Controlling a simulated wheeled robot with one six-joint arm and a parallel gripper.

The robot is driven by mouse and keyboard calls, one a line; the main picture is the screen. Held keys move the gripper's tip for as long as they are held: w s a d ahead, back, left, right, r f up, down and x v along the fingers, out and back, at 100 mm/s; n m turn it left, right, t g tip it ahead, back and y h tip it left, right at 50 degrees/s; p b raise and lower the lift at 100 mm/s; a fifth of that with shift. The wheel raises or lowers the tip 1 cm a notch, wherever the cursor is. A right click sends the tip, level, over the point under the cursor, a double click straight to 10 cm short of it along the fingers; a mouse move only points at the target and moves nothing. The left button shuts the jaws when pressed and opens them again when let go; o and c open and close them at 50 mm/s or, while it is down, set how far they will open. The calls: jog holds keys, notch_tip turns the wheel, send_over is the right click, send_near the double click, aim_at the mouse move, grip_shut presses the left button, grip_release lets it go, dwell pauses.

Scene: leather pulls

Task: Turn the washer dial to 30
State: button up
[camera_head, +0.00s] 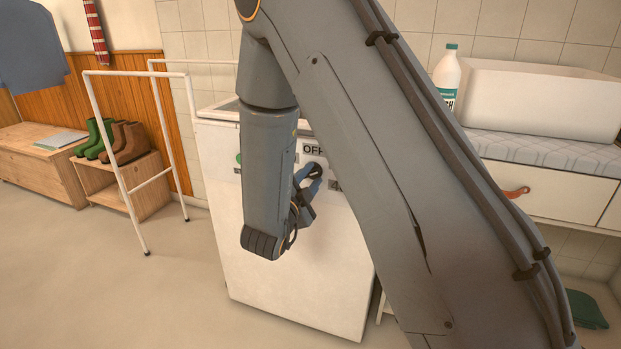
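The washer (286,265) is a white box-shaped machine in the middle of the view, behind my arm. An "OFF" label (313,149) shows on the upper part of its front. The dial (314,167) is a dark round shape just below that label, mostly hidden by my gripper. My gripper (314,172) is at the dial, its fingertips pointing up toward it. I cannot tell whether the fingers are apart or closed on the dial. Other markings around the dial are too small or covered, and a "30" cannot be read.
A white rail frame (123,185) stands left of the washer, before a wooden shelf with boots (127,143). At right are a counter (548,150), a white basin (541,97), a bottle (446,78) and a drawer with a leather pull (516,192). Floor is clear at front left.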

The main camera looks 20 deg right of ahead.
jog(key=v, duration=0.8)
jog(key=shift+w, duration=0.1)
